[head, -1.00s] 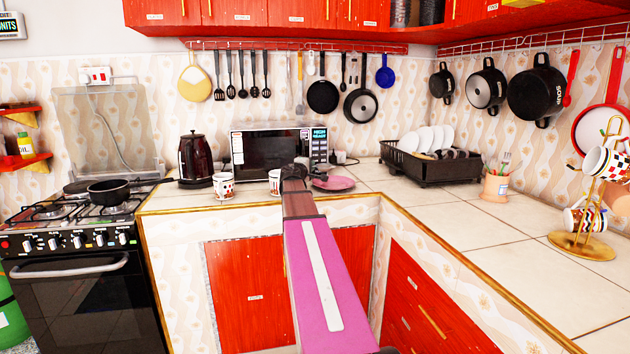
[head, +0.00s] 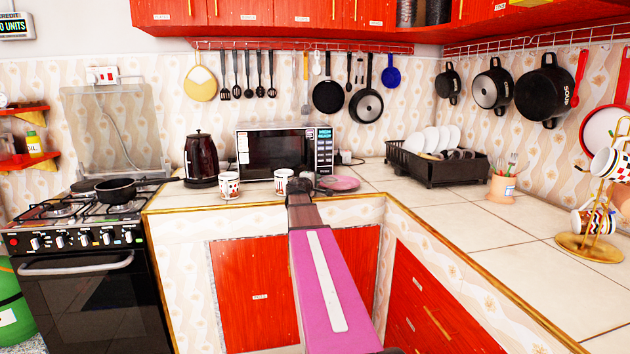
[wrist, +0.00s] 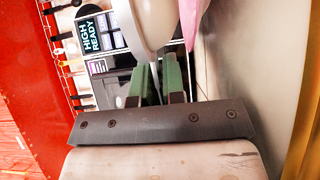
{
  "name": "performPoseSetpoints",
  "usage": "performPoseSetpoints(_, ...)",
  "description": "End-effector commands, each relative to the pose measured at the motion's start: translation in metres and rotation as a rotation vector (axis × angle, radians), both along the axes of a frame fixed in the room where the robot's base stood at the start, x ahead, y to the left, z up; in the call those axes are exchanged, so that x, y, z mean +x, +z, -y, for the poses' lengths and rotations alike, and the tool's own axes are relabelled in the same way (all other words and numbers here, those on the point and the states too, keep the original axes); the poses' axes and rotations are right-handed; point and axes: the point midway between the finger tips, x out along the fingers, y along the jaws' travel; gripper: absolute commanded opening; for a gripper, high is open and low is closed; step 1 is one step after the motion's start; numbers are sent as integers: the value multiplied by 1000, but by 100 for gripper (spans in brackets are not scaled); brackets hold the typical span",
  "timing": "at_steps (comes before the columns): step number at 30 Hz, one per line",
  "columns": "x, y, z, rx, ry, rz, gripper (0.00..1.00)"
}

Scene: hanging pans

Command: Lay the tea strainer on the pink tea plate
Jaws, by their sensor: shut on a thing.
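The pink tea plate (head: 340,183) lies on the counter in front of the microwave; its edge also shows at the top of the wrist view (wrist: 191,22). In the head view, my gripper (head: 300,182) is just left of the plate, and its fingers are hidden by my arm. In the wrist view, its green fingers (wrist: 160,82) are close together. A pale rounded thing, seemingly the tea strainer (wrist: 155,22), is at the fingertips, beside the plate's edge in that picture. Its grip point is not clear, and I cannot tell whether it touches the plate.
Two patterned cups, one further left (head: 229,186) and one beside my gripper (head: 281,181), stand before the microwave (head: 272,152). A kettle (head: 201,160) is to the left, a dish rack (head: 435,170) to the right. Counter between plate and rack is clear.

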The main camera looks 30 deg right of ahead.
Motion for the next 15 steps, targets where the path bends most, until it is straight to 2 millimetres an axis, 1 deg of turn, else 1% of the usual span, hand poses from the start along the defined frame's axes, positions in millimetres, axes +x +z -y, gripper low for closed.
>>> performPoseSetpoints(14,0,-12,0,2,0,-1,0)
performPoseSetpoints(15,0,-12,0,3,0,-1,13)
